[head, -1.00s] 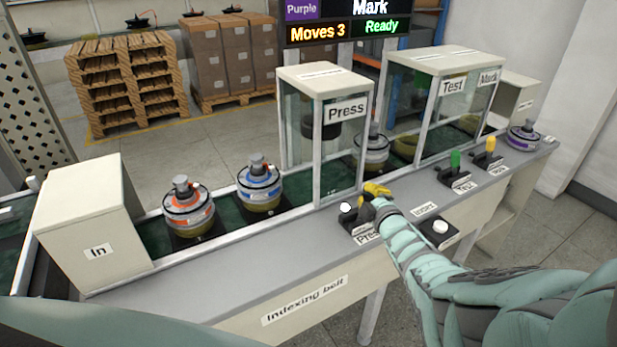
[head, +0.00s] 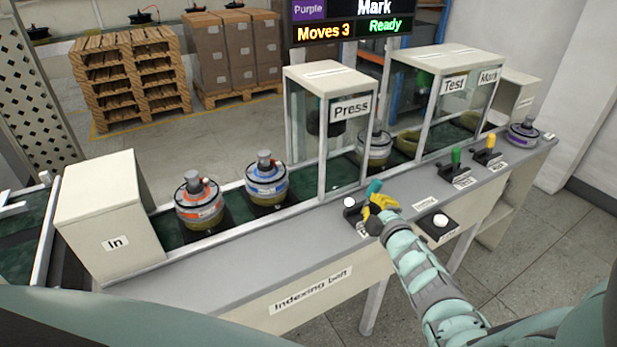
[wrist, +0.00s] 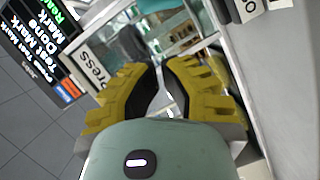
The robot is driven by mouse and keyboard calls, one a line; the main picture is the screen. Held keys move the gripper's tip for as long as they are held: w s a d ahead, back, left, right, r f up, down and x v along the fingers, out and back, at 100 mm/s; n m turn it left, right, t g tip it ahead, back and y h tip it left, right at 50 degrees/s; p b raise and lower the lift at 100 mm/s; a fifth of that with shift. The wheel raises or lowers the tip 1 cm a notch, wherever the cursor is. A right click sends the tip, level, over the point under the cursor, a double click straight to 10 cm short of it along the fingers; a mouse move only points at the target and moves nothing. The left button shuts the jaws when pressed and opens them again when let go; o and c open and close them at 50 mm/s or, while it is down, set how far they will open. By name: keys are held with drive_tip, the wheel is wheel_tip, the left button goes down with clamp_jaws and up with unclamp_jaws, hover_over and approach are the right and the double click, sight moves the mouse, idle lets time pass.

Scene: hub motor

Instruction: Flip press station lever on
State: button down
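No lever shows between the fingers there.
The Press booth (head: 327,130) stands behind the lever. A white button (head: 440,221) is on a dark box to the right. The Test lever (head: 455,157) and Mark lever (head: 490,142) stand farther right. Motors, including an orange one (head: 199,202) and a blue one (head: 266,178), sit on the belt.

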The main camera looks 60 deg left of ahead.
drive_tip(key=shift+v, duration=2.65)
